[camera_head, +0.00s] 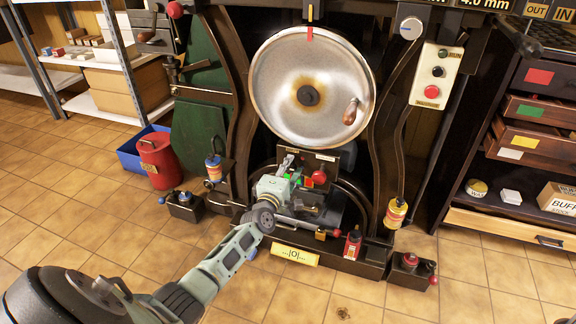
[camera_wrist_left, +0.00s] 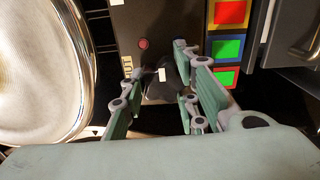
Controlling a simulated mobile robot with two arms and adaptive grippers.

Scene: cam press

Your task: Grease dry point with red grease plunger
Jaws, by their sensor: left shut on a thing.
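My left gripper (camera_head: 287,165) reaches into the middle of the press, below the large metal disc. In the left wrist view its fingers (camera_wrist_left: 163,98) close around a dark piece with a small white mark (camera_wrist_left: 161,75), in front of a dark panel lettered OUT. The shape of that piece is mostly hidden. A small red container with a dark top (camera_head: 352,244) stands upright at the press's front edge, right of the yellow plate, apart from the gripper; I cannot tell whether it is the red grease plunger. I cannot make out the dry point. My right gripper is not in view.
The round metal disc (camera_head: 284,82) with a crank knob hangs above the gripper. Red, green and blue squares (camera_wrist_left: 227,47) sit right of the fingers. A red can (camera_head: 159,162) stands left, a drawer cabinet (camera_head: 536,140) right. The tiled floor in front is mostly clear.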

